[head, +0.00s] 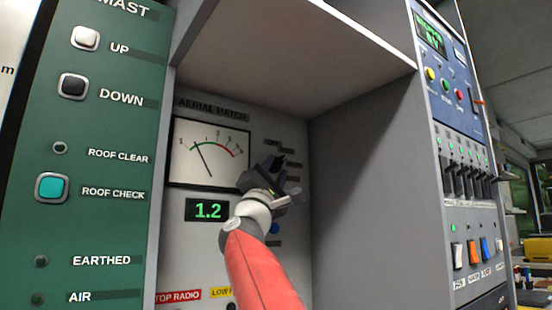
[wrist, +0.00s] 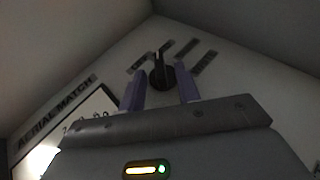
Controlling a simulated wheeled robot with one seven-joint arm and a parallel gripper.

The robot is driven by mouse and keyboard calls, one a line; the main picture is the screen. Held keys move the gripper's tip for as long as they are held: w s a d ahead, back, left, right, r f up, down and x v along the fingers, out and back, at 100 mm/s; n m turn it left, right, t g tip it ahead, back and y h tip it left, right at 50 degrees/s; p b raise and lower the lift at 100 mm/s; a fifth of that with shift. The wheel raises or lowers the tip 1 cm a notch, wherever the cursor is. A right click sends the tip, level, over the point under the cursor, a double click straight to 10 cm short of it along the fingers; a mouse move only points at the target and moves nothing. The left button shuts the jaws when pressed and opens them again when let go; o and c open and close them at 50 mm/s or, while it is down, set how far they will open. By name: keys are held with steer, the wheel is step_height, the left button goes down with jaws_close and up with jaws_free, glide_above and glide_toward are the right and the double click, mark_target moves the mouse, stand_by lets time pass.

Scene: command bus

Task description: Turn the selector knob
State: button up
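The selector knob (wrist: 161,74) is a black round knob with a raised pointer, on the pale AERIAL MATCH panel (head: 180,235). In the wrist view its pointer stands nearly upright, among several small dark label strips. My gripper (head: 273,177) is in front of the panel, right of the meter, and largely hides the knob in the head view. In the wrist view the two purple fingers stand apart, one on each side of the knob. I see gaps between fingers and knob; whether the tips reach around it or stop just short, I cannot tell.
The needle meter (head: 209,153) and a green 1.2 display (head: 207,210) are left of my gripper. A blue button (head: 274,228) is just below it. A shelf (head: 300,45) overhangs the recess, and a grey side wall (head: 365,170) closes it on the right.

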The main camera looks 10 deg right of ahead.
steer(key=shift+w+d+r, duration=0.2)
steer(key=shift+w+r, duration=0.05)
steer(key=shift+r, duration=0.1)
steer(key=shift+c, duration=0.3)
jaws_close()
steer(key=shift+m+g, duration=0.3)
